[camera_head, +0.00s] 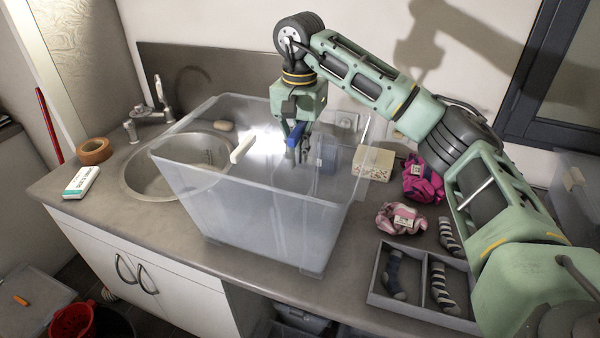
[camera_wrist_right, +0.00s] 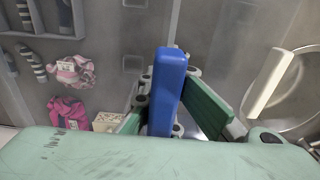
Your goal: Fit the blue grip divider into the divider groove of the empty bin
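The large translucent bin (camera_head: 255,236) stands on the counter. My right gripper (camera_head: 296,150) reaches down from above at the bin's back right part. It is shut on the blue grip (camera_head: 297,136) of the divider, which stands up between the green fingers in the right wrist view (camera_wrist_right: 168,90). The divider's clear panel is hard to make out against the bin walls, and I cannot tell whether it sits in a groove. A cream bar (camera_head: 243,149) shows at the bin's left part, and also in the wrist view (camera_wrist_right: 268,80). My left gripper is out of view.
A sink (camera_head: 135,182) with a tap lies left of the bin. Pink bundles (camera_head: 402,217), a patterned box (camera_head: 374,163) and a grey sock tray (camera_head: 377,270) lie to the right, near my right arm.

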